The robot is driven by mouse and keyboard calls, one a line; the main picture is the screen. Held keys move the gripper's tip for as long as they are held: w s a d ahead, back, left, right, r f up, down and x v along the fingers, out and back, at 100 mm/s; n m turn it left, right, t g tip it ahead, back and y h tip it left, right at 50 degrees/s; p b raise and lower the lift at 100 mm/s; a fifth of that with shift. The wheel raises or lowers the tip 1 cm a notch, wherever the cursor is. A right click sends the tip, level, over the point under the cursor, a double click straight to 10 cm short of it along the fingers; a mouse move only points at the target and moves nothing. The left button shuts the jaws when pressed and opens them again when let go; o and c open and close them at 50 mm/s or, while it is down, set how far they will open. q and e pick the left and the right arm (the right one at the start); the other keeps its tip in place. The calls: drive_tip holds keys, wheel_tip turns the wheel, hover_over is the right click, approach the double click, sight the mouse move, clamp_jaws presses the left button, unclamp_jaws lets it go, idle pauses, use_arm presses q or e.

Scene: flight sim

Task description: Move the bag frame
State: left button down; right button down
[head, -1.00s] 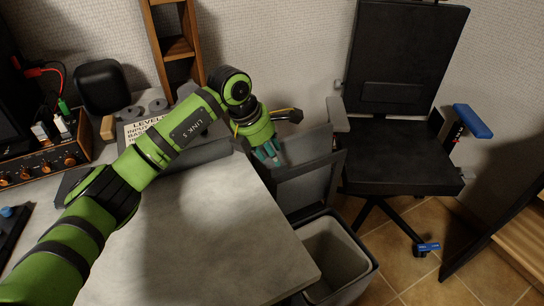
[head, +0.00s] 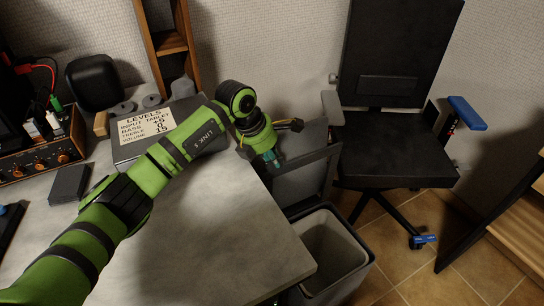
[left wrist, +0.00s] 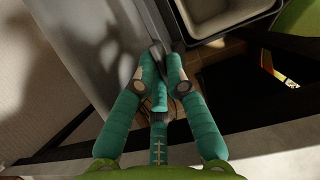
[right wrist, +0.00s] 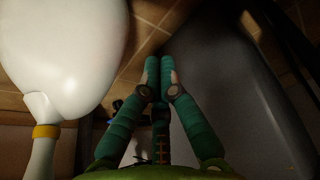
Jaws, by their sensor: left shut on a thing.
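A grey bin (head: 370,262) with a pale inner rim stands on the floor beside the desk. A dark grey upright panel (head: 308,182) rises at its back; I cannot tell if this is the bag frame. My left gripper (head: 273,157) is at the panel's upper left edge. In the left wrist view its fingers (left wrist: 161,58) are shut on a thin dark edge, mostly hidden between the fingertips. The bin's opening shows above it in that view. My right gripper (right wrist: 160,66) is shut, with its fingertips together and nothing visible between them, close to a grey surface (right wrist: 225,75).
A grey desk (head: 200,240) borders the bin's left side. A black office chair (head: 395,160) stands to the right, its base on the tiled floor. In the right wrist view a white rounded thing (right wrist: 60,45) with a yellow band is at the left.

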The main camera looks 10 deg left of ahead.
use_arm(q)
drive_tip(key=s+d+f+p, duration=0.1)
drive_tip(key=s+d, duration=0.3)
drive_tip(key=s, duration=0.2)
drive_tip(key=shift+s+d, duration=0.2)
drive_tip(key=shift+s, duration=0.1)
drive_tip(key=shift+f, duration=0.1)
drive_tip(key=c, duration=1.2)
unclamp_jaws()
drive_tip(key=shift+c, duration=0.2)
drive_tip(key=shift+a, duration=0.1)
drive_tip(key=v, duration=1.2)
